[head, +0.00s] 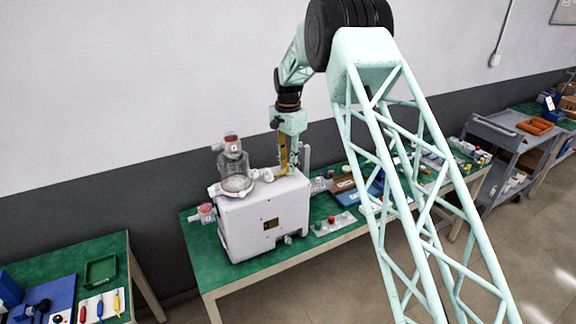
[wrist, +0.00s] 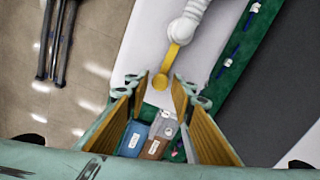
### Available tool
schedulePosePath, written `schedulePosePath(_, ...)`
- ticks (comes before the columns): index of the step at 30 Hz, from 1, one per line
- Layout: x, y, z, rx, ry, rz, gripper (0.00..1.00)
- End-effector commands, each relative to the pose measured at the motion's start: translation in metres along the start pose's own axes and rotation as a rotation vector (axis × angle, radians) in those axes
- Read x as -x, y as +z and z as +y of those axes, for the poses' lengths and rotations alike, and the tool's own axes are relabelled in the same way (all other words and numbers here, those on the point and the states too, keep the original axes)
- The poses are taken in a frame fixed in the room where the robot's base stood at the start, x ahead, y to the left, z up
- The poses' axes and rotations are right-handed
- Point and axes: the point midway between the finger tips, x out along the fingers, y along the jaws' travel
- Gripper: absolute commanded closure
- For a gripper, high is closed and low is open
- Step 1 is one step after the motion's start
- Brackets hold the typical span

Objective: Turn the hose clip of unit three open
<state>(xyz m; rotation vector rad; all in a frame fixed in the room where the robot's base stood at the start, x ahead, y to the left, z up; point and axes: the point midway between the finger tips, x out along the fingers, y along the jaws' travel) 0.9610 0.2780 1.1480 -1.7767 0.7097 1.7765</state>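A white pump unit (head: 240,225) with a clear canister (head: 233,165) on top stands on the green bench in the head view. Its number is too small to read. In the wrist view a yellow clip lever (wrist: 172,62) with a round end joins a white hose fitting (wrist: 188,28) on the unit's top. My gripper (wrist: 161,84) points down over the unit, its two yellow-padded fingers apart. The lever's round end shows in the gap between the fingertips. I cannot tell whether either finger touches it. In the head view my gripper (head: 284,168) hides the clip.
Red-capped parts (head: 205,213) stick out on the unit's left. A second bench (head: 125,270) with tools stands at the lower left. A grey cart (head: 500,140) stands at the far right.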

Motion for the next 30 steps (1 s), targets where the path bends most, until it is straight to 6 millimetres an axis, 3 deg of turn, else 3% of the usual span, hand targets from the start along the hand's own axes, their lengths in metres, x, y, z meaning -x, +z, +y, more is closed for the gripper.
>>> schedulePosePath(6, 0.0001, 0.0, 0.0, 0.0, 0.0, 0.0, 0.96)
schedulePosePath(19, 0.0001, 0.0, -0.0001, 0.05, 0.0, 0.0, 0.96)
schedulePosePath(30, -0.0002, 0.0, -0.0002, 0.25, 0.0, 0.0, 0.96)
